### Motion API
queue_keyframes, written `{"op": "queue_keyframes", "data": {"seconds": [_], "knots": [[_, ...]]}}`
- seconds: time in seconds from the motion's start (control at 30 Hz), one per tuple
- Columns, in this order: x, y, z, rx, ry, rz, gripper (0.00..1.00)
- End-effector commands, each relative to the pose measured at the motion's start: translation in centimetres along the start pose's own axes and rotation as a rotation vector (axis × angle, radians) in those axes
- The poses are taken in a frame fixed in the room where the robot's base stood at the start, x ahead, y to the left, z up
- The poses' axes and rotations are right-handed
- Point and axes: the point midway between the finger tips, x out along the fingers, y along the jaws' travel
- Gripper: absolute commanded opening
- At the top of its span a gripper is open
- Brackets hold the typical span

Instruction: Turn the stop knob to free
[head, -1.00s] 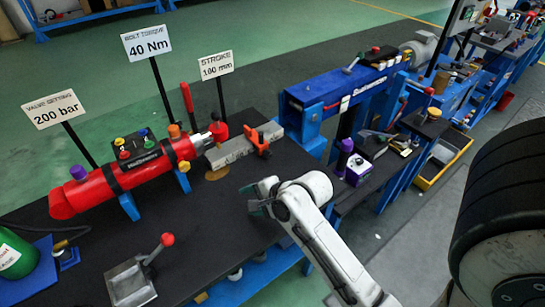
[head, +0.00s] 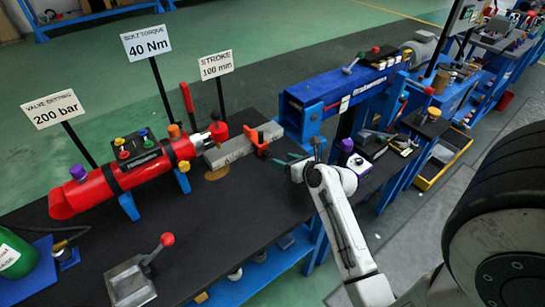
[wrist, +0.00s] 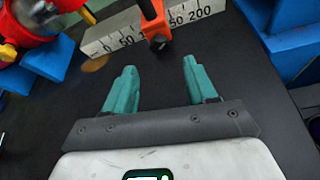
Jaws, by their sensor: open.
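An orange stop (head: 260,138) sits across a grey ruler bar (head: 231,149) at the back of the black bench. A small dark round knob with reddish marks (wrist: 160,43) shows at the stop's near end in the wrist view. I take it for the stop knob. No "free" marking is readable. My gripper (head: 281,161) is open and empty, just right of and in front of the stop. In the wrist view its two teal fingers (wrist: 158,75) point at the knob, which lies beyond the fingertips, between their lines, apart from both.
A red cylinder (head: 90,192) on blue supports stands left of the bar. A blue beam frame (head: 335,95) stands to the right. A lever on a metal plate (head: 130,283) is at the front left. The bench between is clear.

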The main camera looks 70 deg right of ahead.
Motion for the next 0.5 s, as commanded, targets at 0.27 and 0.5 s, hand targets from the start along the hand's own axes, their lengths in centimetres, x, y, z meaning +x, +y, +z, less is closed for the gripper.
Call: {"op": "queue_keyframes", "data": {"seconds": [0.27, 0.5], "knots": [[4.9, 0.0, 0.0, -0.001, -0.001, 0.0, 0.56], [6.7, 0.0, 0.0, -0.002, 0.001, -0.001, 0.56]]}}
